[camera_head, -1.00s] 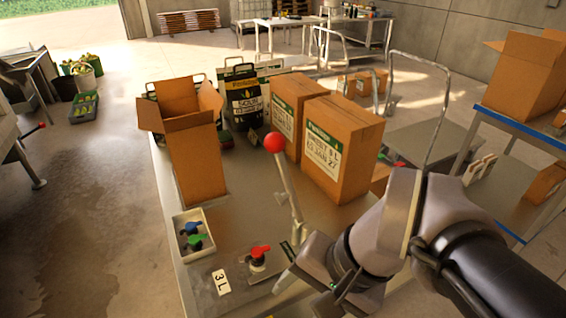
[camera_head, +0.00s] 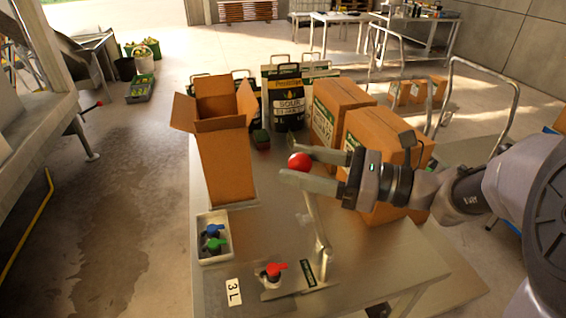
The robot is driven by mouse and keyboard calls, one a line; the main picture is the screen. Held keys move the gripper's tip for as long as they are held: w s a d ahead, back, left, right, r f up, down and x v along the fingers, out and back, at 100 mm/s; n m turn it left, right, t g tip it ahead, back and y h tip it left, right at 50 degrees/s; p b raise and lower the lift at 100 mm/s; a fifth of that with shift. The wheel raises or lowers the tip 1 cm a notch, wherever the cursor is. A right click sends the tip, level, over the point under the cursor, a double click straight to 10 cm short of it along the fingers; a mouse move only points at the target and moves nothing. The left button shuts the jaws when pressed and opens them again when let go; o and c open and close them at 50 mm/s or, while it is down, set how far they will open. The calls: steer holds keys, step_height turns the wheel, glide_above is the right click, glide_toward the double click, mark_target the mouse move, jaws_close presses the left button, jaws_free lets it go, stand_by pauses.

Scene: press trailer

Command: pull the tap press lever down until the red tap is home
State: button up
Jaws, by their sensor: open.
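The tap press lever (camera_head: 316,222) stands up from the table, leaning slightly left, with a red ball knob (camera_head: 299,161) at its top. My gripper (camera_head: 292,166) is open, its two fingers pointing left with the knob between them in the picture. I cannot tell whether a finger touches the knob. The red tap (camera_head: 273,272) sits at the table's front, on a pale round piece near the lever's foot. How deep it sits is too small to tell.
An open cardboard box (camera_head: 224,165) stands left on the metal table (camera_head: 262,225). A tray (camera_head: 214,250) holds blue and green taps. Closed cartons (camera_head: 341,111) stand behind my gripper, close to my arm. A 3 L label (camera_head: 234,291) lies at the front.

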steer(key=shift+x, duration=1.85)
jaws_close()
